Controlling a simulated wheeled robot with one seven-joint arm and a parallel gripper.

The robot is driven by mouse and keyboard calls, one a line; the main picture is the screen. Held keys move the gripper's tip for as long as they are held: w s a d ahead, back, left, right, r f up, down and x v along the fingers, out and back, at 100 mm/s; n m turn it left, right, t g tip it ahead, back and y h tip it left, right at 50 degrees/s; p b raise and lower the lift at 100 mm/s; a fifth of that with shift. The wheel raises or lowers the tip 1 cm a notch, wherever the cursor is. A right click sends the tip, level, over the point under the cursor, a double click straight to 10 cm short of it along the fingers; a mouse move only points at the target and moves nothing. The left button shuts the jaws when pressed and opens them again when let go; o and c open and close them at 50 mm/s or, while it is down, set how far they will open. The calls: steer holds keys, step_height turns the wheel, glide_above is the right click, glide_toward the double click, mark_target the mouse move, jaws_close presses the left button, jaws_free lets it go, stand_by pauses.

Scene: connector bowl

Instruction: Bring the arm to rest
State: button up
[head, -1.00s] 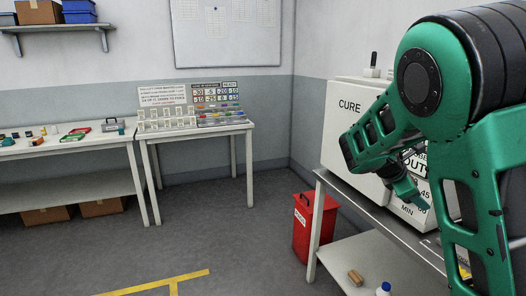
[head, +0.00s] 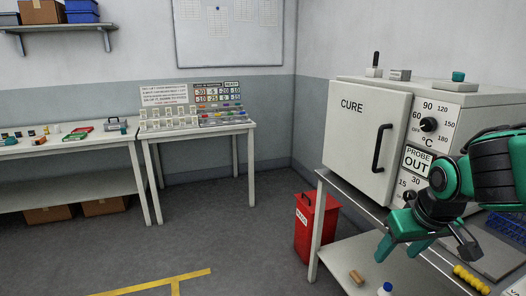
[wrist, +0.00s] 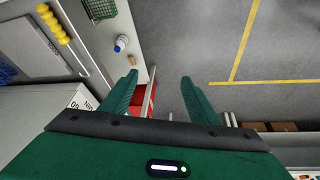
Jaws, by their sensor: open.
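My gripper (head: 428,244) is at the right in the head view, in front of the white CURE oven (head: 357,145) and above the front edge of the bench. Its fingers are apart with nothing between them. In the wrist view my gripper (wrist: 160,84) shows two green fingers spread wide, over the grey floor (wrist: 195,45) and the bench edge. My arm comes in from the right edge of the head view and partly covers the oven's dials.
A red bin (head: 316,228) stands on the floor by the bench's left end. A white bottle (head: 385,289) and a brown block (head: 356,276) are on the lower shelf. Yellow beads (head: 470,279) lie at the bench front. The middle floor is clear.

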steer(key=s+d+f+m+g, duration=0.1)
steer(key=s+d+m+g, duration=0.1)
steer(key=s+d, duration=0.3)
steer(key=s+d+m+g, duration=0.2)
steer(key=s+d+m, duration=0.3)
steer(key=s, duration=0.8)
steer(key=shift+s+f+g, duration=0.15)
steer(key=shift+f+g, duration=0.15)
steer(key=shift+f, duration=0.05)
steer(key=shift+d, duration=0.1)
steer(key=shift+w+f, duration=0.25)
steer(key=shift+w, duration=0.4)
